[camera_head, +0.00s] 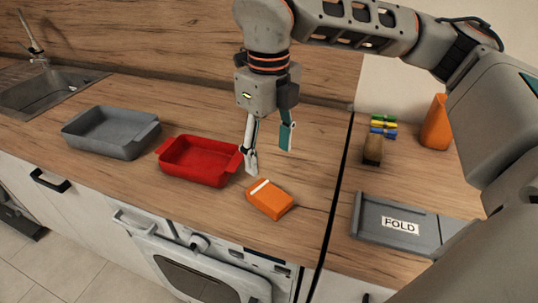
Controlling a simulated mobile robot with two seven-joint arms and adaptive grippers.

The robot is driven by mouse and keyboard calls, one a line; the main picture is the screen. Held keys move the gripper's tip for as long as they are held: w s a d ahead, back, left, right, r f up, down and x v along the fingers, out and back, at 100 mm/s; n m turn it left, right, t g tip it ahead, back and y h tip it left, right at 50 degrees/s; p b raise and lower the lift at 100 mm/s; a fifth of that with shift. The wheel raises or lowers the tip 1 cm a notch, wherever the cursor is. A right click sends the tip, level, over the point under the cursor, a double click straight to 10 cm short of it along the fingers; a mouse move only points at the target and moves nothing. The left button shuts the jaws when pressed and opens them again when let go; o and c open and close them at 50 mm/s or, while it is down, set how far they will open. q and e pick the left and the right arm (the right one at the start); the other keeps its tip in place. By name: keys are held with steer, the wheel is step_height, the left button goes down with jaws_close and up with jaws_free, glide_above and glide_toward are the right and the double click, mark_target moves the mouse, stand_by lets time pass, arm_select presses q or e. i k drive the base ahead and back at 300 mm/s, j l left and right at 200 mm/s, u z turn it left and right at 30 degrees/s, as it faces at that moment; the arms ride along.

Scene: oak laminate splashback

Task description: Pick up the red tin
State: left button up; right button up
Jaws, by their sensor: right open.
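The red tin (200,161) is a rectangular open dish with a handle at each short end. It stands upright on the wooden counter, left of the picture's middle. My right gripper (268,162) points down over the counter, just right of the tin. Its fingers are spread and nothing is between them. The left finger overlaps the tin's right handle in the picture; I cannot tell whether they touch. My left gripper is not in view.
A grey dish (111,134) stands left of the tin, near the sink (45,88). An orange box (269,199) lies in front of my right gripper. On the right counter are a grey tray marked FOLD (399,227), an orange bottle (436,123), a brush (373,150) and coloured clips (383,126).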

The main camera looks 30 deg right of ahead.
mark_target(202, 160)
steer(key=k, duration=1)
